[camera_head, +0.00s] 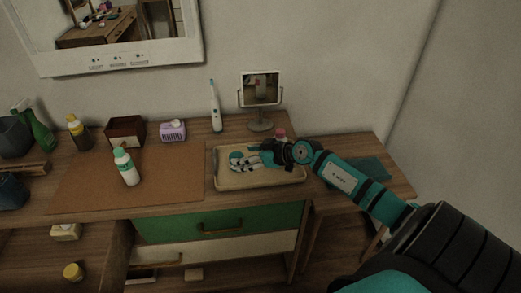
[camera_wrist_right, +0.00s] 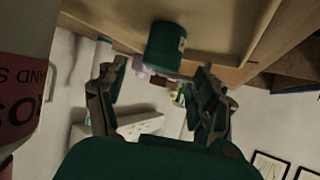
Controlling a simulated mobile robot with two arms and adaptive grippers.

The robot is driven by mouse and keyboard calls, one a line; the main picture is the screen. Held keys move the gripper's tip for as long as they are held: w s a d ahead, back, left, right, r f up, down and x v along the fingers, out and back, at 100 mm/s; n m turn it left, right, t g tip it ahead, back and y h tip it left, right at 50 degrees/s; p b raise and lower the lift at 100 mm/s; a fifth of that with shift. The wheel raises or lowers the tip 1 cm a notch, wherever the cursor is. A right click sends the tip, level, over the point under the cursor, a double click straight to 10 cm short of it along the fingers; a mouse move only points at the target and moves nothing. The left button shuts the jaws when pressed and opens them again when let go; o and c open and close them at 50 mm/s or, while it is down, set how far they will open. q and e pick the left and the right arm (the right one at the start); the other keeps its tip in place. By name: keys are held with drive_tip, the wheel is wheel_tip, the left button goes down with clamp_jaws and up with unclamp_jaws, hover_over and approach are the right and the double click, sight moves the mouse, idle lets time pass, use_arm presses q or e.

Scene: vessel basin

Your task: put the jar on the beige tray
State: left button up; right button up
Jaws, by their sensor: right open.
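The jar is a small teal cylinder with a pale label (camera_wrist_right: 166,46). In the wrist view, which is upside down, the jar appears to stand on the tray surface, just ahead of my right fingertips. My right gripper (camera_head: 243,164) reaches low over the tray from the right. Its fingers (camera_wrist_right: 161,72) are spread apart, with visible gaps to the jar. My left gripper is out of view.
A pink-labelled bottle (camera_wrist_right: 18,100) with a pink top (camera_head: 280,133) stands close beside my right gripper. A mirror (camera_head: 260,92) and electric toothbrush (camera_head: 215,108) stand behind the tray. A white-and-teal bottle (camera_head: 126,167) stands on the brown mat (camera_head: 90,190), otherwise largely clear.

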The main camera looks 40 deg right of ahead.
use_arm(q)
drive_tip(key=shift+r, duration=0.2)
use_arm(e)
drive_tip(key=v, duration=0.7)
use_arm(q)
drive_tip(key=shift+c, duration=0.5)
use_arm(e)
drive_tip(key=shift+s+r, duration=0.1)
drive_tip(key=shift+s, duration=0.05)
idle(0.6)
